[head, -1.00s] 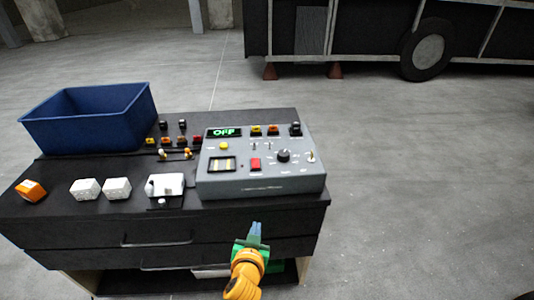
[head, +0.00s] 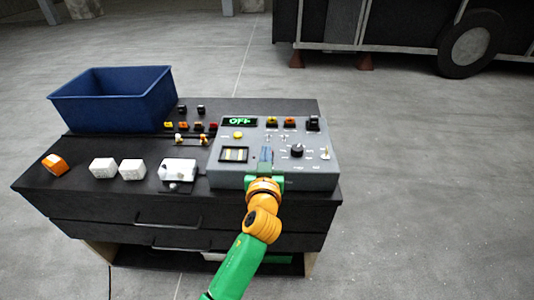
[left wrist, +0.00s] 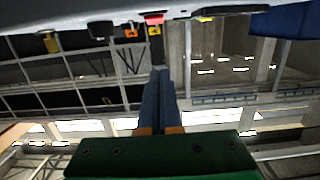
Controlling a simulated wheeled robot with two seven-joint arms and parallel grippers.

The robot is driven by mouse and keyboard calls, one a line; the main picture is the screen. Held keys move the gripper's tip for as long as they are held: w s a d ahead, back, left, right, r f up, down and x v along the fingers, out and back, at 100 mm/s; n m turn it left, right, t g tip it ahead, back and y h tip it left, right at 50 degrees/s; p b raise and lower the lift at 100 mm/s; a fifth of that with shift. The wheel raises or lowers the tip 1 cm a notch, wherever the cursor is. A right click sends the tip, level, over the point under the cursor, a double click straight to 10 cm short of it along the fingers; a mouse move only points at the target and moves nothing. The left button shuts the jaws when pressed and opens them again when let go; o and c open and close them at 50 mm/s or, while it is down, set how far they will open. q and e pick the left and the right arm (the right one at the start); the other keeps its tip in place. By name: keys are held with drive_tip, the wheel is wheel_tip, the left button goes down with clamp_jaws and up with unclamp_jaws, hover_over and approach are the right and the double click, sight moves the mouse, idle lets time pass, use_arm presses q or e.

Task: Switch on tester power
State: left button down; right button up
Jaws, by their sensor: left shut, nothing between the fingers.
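The grey tester (head: 315,180) stands on the right of the black cabinet top, and its green display (head: 240,121) reads OFF. Its panel has a yellow button (head: 238,135), a black knob (head: 297,150) and a toggle switch (head: 325,153) at the right. My left gripper (head: 266,153) is shut and empty, over the front middle of the panel. It hides the red button in the head view; I cannot tell whether it touches. In the left wrist view, a red part (left wrist: 153,18) shows just beyond the shut fingertips (left wrist: 160,72). My right gripper is not in view.
A blue bin (head: 115,105) stands at the back left of the cabinet (head: 130,205). White blocks (head: 132,169), an orange block (head: 55,165) and a white device (head: 178,170) lie left of the tester. Small coloured connectors (head: 183,126) sit behind them. A bus stands beyond.

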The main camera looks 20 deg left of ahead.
use_arm(q)
drive_tip(key=b+x, duration=0.1)
drive_tip(key=x, duration=0.2)
drive_tip(key=f+b+x, duration=0.1)
drive_tip(key=x, duration=0.1)
drive_tip(key=shift+w+a+b, duration=0.2)
drive_tip(key=shift+w+b, duration=0.1)
drive_tip(key=shift+f+b, duration=0.75)
drive_tip(key=shift+f, duration=0.2)
drive_tip(key=shift+w+f+b, duration=0.1)
drive_tip(key=shift+f+b, duration=0.45)
drive_tip(key=shift+f, duration=0.1)
